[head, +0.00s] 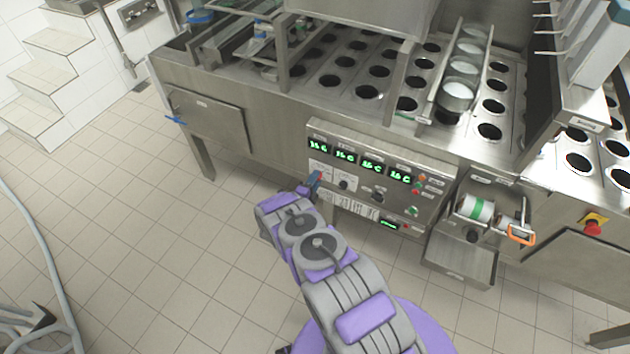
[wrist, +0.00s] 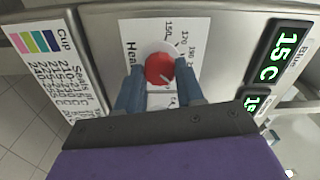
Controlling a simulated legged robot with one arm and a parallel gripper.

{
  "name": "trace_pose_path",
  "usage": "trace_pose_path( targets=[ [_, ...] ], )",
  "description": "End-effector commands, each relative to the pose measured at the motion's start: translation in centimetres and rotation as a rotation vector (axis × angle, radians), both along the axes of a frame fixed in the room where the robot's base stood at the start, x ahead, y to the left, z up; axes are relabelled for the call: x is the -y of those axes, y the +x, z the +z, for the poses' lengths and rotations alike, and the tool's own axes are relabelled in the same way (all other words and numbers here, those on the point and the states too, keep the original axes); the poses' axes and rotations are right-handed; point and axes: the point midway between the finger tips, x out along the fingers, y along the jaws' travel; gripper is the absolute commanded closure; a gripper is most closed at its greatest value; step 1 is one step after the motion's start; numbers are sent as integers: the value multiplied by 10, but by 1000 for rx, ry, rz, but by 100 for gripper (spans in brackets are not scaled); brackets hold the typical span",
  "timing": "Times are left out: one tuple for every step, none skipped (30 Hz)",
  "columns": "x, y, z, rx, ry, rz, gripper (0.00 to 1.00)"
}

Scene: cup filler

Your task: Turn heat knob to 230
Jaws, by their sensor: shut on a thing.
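The heat knob (wrist: 160,68) is red and round with a pale pointer line. In the wrist view it sits on a white dial plate (wrist: 190,32) with printed numbers such as 150 and 170. My gripper (wrist: 160,92) has its two blue fingers on either side of the knob, shut on it. The fingers hide part of the dial's lower marks, so I cannot read the exact setting.
Green digital displays (wrist: 286,55) stand beside the dial. A printed cup chart (wrist: 55,60) is on the other side. More knobs (head: 377,196) and coloured buttons lie to the right on the panel. An orange handle (head: 521,235) sticks out farther right.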

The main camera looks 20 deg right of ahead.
Motion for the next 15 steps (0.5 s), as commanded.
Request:
trace_pose_path(
  targets=[
    [-2, 0, -3, -2, 7, 5, 93],
    [-2, 0, -3, 0, 9, 5, 93],
    [-2, 0, -3, 1, 11, 5, 93],
    [-2, -1, -3, 3, 12, 5, 93],
    [-2, -1, -3, 4, 13, 5, 93],
    [-2, -1, -3, 5, 14, 5, 93],
    [-2, -1, -4, 5, 14, 5, 93],
    [-2, -1, -4, 5, 14, 5, 93],
    [-2, -1, -4, 4, 13, 5, 93],
    [-2, -1, -4, 4, 13, 5, 93],
    [-2, -1, -4, 4, 13, 5, 93],
    [-2, -1, -4, 4, 13, 5, 93],
    [-2, -1, -4, 4, 13, 5, 93],
    [-2, -1, -4, 4, 13, 5, 93],
    [-2, -1, -4, 4, 13, 5, 61]
  ],
)
